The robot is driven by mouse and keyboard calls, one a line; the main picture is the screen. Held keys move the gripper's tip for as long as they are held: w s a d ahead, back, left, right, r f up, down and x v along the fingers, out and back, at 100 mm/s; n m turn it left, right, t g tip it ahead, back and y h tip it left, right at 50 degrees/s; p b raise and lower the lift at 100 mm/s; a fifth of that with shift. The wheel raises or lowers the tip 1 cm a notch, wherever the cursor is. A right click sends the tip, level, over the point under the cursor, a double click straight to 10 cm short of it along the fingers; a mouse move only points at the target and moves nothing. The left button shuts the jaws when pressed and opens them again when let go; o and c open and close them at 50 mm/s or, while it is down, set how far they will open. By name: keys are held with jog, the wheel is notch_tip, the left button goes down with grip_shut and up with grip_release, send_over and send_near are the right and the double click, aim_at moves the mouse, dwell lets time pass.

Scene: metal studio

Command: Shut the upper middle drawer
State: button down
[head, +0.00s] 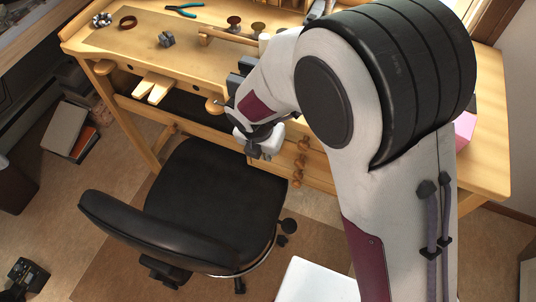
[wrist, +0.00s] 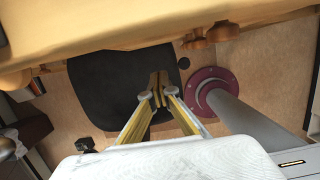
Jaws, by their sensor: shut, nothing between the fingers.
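The light wooden workbench (head: 160,58) has drawer fronts along its near side, partly hidden by my arm in the head view. Turned wooden knobs (head: 303,145) show in a row just right of my gripper (head: 262,150). Two knobs (wrist: 222,32) also show under the bench edge in the wrist view. I cannot make out which front is the upper middle drawer or how far out it stands. In the wrist view my gripper (wrist: 158,90) is shut and empty, its fingertips together over the chair seat, apart from the knobs.
A black office chair (head: 213,190) stands close in front of the bench, below my gripper. Green-handled pliers (head: 184,10), a brown ring (head: 128,22) and small metal tools lie on the bench top. A wooden bench pin (head: 153,87) juts from the front edge at left.

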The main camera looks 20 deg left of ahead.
jog(key=shift+v, duration=2.25)
jog(key=s+d+r+m+t, duration=0.1)
jog(key=s+d+r+m, duration=0.2)
jog(key=d+r+m, duration=0.4)
jog(key=s+d+r+m+t, duration=0.1)
jog(key=s+d+r+m, duration=0.3)
jog(key=d+m, duration=1.2)
jog(key=s+d+r+m, duration=0.4)
jog(key=d+r+m, duration=0.6)
jog(key=d+m, duration=0.2)
jog(key=shift+d+m+t, duration=0.3)
jog(key=shift+m+t, duration=0.1)
jog(key=shift+m, duration=0.1)
